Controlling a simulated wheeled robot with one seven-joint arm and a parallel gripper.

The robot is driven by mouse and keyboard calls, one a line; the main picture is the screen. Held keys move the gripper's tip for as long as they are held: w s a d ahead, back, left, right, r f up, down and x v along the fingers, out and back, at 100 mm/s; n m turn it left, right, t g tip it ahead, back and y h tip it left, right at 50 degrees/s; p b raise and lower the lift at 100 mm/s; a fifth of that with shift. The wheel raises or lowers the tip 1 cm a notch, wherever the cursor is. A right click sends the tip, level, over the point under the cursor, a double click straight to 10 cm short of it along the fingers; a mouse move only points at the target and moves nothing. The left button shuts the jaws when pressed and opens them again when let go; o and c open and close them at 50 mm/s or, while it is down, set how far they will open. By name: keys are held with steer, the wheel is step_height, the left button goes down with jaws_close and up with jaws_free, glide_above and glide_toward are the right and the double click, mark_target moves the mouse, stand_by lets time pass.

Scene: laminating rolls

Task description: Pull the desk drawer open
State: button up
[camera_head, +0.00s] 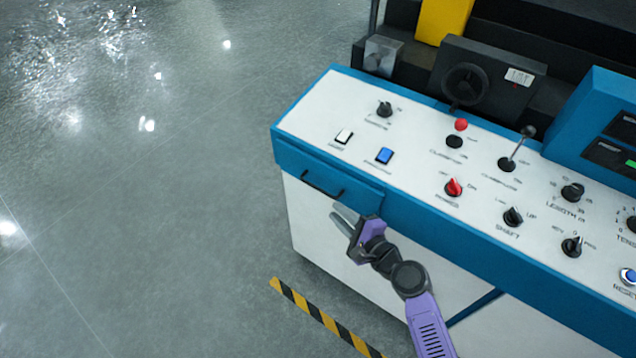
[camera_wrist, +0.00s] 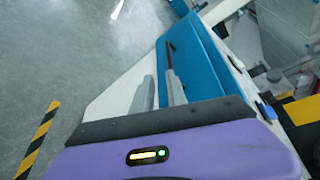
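The desk drawer (camera_head: 352,196) is a blue front at the left end of the control desk (camera_head: 310,125), and it looks shut. Its black bar handle (camera_head: 322,190) runs along that front. In the wrist view the drawer (camera_wrist: 195,65) is blue, with the dark handle (camera_wrist: 170,55) just beyond the right fingertip. My gripper (camera_head: 341,216) is just below and to the right of the handle in the head view. In the wrist view its two grey fingers (camera_wrist: 159,80) are apart with nothing between them. Whether a finger touches the handle or drawer cannot be told.
The white desk top carries knobs, a red knob (camera_head: 453,187), a blue button (camera_head: 385,155) and an upright lever (camera_head: 518,148). A yellow-black floor stripe (camera_head: 322,317) lies in front of the desk. The grey floor (camera_head: 150,200) to the left is clear.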

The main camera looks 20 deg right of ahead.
mark_target(318, 188)
steer(key=shift+m+y, duration=0.3)
steer(key=shift+m, duration=0.1)
steer(key=shift+w+r+x, duration=0.1)
steer(key=shift+r+x, duration=0.25)
steer(key=shift+x, duration=1.25)
steer(key=shift+w+r+x, duration=0.1)
steer(key=shift+r+x, duration=0.3)
steer(key=shift+x, duration=1.25)
steer(key=shift+w+r+x, duration=0.1)
steer(key=shift+r+x, duration=0.25)
steer(key=shift+x, duration=1.25)
steer(key=shift+d, duration=0.1)
jaws_close()
steer(key=shift+f, duration=0.1)
